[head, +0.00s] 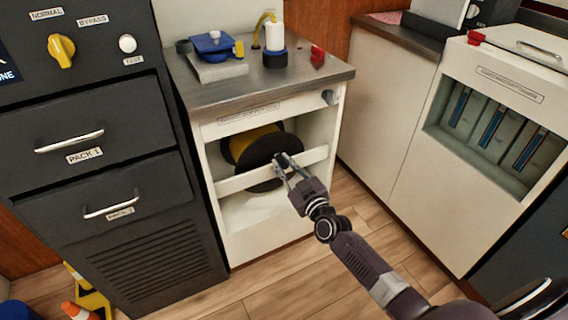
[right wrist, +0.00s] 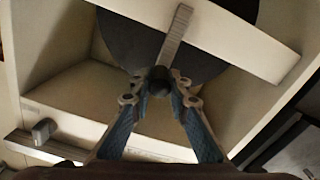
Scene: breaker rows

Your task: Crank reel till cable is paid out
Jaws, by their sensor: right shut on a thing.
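The reel (head: 264,151) has black round flanges and sits in the open bay of a white cabinet (head: 262,240). Yellow cable (head: 239,146) is wound on it. The reel's dark flange (right wrist: 125,40) fills the top of the right wrist view. A grey crank arm (right wrist: 176,35) crosses it and leads down to a dark crank knob (right wrist: 158,77). My right gripper (head: 284,165) reaches the bay's front and is shut on the crank knob. Its fingertips close around the knob in the right wrist view (right wrist: 158,92). My left gripper is not in view.
A white crossbar (head: 230,183) runs across the bay in front of the reel. A blue device (head: 212,44), a white-and-blue bottle-like part (head: 275,45) and a red item (head: 317,55) stand on the countertop. Dark drawers (head: 85,125) flank the left. A white unit (head: 505,95) stands right.

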